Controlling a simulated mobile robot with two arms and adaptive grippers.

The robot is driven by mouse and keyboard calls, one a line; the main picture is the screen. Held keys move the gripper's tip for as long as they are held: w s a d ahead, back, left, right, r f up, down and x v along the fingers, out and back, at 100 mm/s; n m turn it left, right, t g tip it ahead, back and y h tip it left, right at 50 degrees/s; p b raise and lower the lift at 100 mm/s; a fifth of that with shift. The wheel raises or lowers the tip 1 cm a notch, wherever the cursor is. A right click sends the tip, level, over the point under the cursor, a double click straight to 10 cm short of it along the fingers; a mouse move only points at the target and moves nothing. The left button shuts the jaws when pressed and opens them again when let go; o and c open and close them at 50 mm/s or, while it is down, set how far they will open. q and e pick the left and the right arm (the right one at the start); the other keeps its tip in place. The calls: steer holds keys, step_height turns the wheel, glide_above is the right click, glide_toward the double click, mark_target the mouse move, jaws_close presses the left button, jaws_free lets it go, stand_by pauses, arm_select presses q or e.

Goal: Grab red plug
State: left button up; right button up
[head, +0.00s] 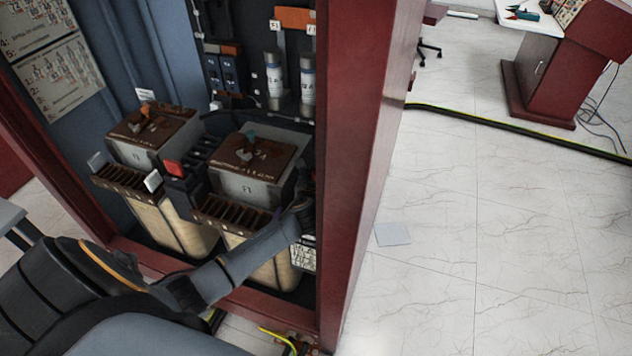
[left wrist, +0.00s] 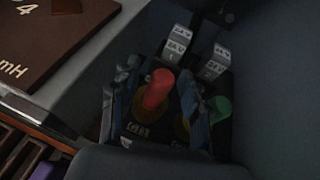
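The red plug (left wrist: 157,90) stands up from a dark socket block in the left wrist view. My left gripper (left wrist: 156,98) is open, with one finger on each side of the red plug. A narrow gap shows on the left of the plug; on the right the finger is very close, and I cannot tell if it touches. In the head view my left arm reaches into the cabinet, and the hand (head: 302,197) is partly hidden by the cabinet's right edge. The red plug is not visible there. My right gripper is not in view.
Two tagged switches (left wrist: 178,45) stand behind. The red cabinet post (head: 350,170) and the transformer (head: 252,165) crowd the hand.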

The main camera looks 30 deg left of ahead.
arm_select(q)
jaws_close()
